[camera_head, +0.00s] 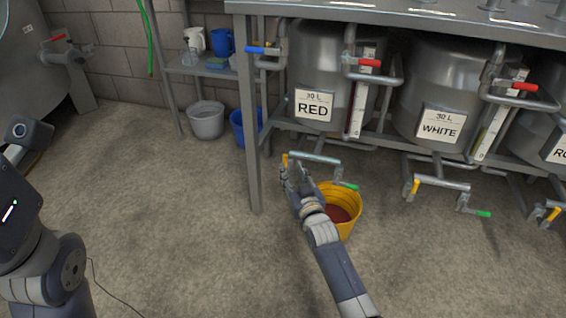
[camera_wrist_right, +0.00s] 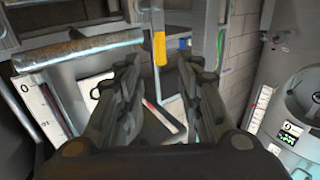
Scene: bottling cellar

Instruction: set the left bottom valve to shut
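The left bottom valve, with a yellow handle (camera_head: 285,160), is at the left end of the short pipe under the tank labelled RED (camera_head: 314,107). The handle looks roughly upright. My right gripper (camera_head: 293,180) is just below and beside it, partly hiding the valve body. In the right wrist view the yellow handle (camera_wrist_right: 160,48) hangs beyond the gap between the open, empty fingers of my right gripper (camera_wrist_right: 158,68). I cannot tell whether they touch it. My left gripper is out of view; only part of my left arm shows at the left.
A green-handled valve (camera_head: 345,186) is at the pipe's right end. A yellow bucket (camera_head: 352,213) with dark red liquid stands below, close to my right forearm. A table leg (camera_head: 250,130) rises just left of the valve. The floor at left centre is clear.

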